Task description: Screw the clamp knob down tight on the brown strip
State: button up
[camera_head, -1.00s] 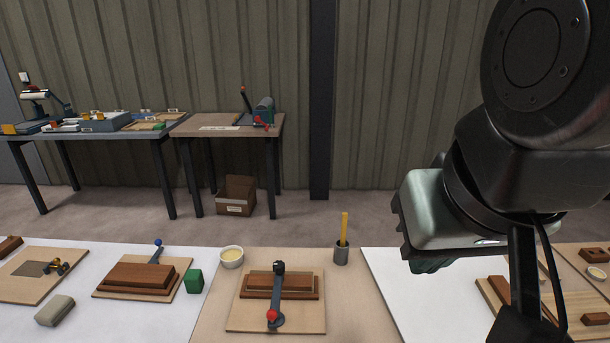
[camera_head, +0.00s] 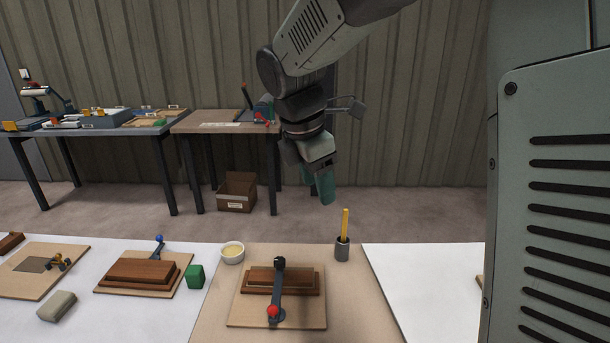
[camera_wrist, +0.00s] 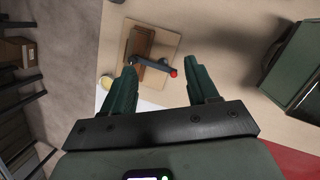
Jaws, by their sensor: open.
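The brown strip (camera_head: 257,276) lies on a wider brown piece on a light wooden board in the middle of the bench. A dark clamp bar (camera_head: 276,290) crosses the strip. It has a black knob-like end (camera_head: 279,262) at the far side and a red ball (camera_head: 273,311) at the near side. Whether anything presses on the strip I cannot tell. My gripper (camera_head: 321,188) hangs above and beyond the board, open and empty.
A pencil cup (camera_head: 342,251) stands right of the board, a cream bowl (camera_head: 232,253) behind left. A green block (camera_head: 195,276) and another strip board with a blue-balled clamp (camera_head: 159,241) are to the left.

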jog(key=w+a+f+n+g+y, duration=0.1)
jog(key=w+a+f+n, duration=0.5)
jog(key=w+f+n, duration=0.25)
jog(key=n+g+y, duration=0.1)
jog(key=n, duration=0.5)
send_near(279, 260)
jog(key=shift+n, duration=0.25)
jog(key=f, duration=0.8)
jog(key=shift+w+d+f, duration=0.15)
jog(key=shift+w+f, duration=0.05)
jog(key=shift+f, duration=0.15)
jog(key=c, duration=1)
jog(key=shift+c, duration=0.2)
